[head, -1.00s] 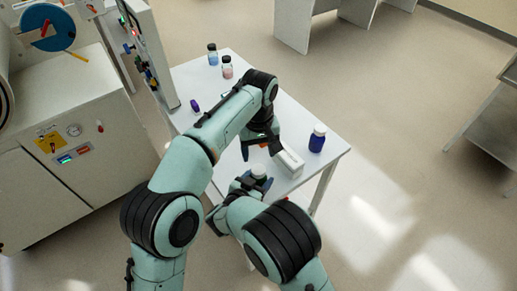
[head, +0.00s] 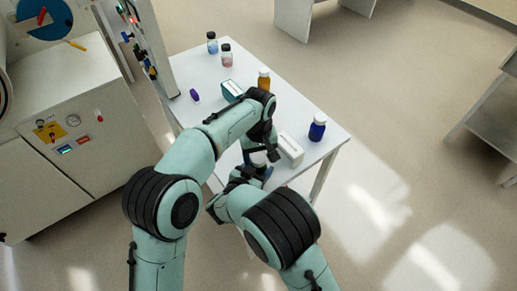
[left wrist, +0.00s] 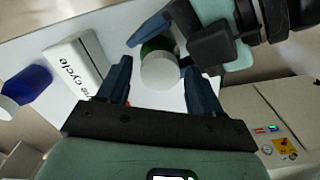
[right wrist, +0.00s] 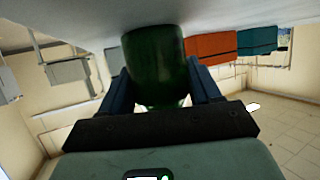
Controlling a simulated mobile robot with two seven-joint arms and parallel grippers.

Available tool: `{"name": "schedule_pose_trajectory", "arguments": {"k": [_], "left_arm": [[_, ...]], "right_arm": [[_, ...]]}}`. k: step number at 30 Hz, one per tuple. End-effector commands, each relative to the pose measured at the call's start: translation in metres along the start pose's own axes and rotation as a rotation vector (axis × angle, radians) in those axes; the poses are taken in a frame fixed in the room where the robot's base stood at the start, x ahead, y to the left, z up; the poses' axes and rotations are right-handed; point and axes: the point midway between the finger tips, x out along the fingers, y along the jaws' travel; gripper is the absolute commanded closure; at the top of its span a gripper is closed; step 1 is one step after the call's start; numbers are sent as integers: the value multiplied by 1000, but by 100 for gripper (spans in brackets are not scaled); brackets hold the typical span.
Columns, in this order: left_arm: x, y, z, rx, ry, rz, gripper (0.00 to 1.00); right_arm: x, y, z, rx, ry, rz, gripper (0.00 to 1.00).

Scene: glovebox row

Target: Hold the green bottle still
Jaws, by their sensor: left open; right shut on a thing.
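The green bottle (right wrist: 155,55) stands between the two fingers of my right gripper (right wrist: 162,88), which is shut on it. In the left wrist view the bottle's white cap (left wrist: 160,72) and green body (left wrist: 158,46) show, with the right gripper's fingers on either side. My left gripper (left wrist: 158,85) is open, its fingers pointing at the cap with nothing gripped. In the head view the left gripper (head: 262,152) is just above the right gripper (head: 247,178), and the arms hide most of the bottle.
A white box (head: 291,149) with lettering lies close to the grippers on the white table (head: 300,115). A blue bottle (head: 317,128), an amber bottle (head: 264,79), a teal box (head: 231,91), a purple item (head: 194,95) and two small vials (head: 226,56) stand around. The cabinet (head: 75,115) is at left.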

Motion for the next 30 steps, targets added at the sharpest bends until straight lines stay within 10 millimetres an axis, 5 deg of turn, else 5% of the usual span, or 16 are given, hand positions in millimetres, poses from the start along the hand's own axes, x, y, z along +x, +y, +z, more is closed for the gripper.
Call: {"name": "schedule_pose_trajectory", "arguments": {"k": [8,14,20,30], "left_arm": [[2,0,0,0,0,0,35],[1,0,0,0,0,0,92],[2,0,0,86,-1,-1,92],[2,-1,0,738,-2,0,92]], "right_arm": [[0,0,0,0,0,0,100],[0,0,0,0,0,0,100],[0,0,0,0,0,0,100],[0,0,0,0,0,0,100]]}}
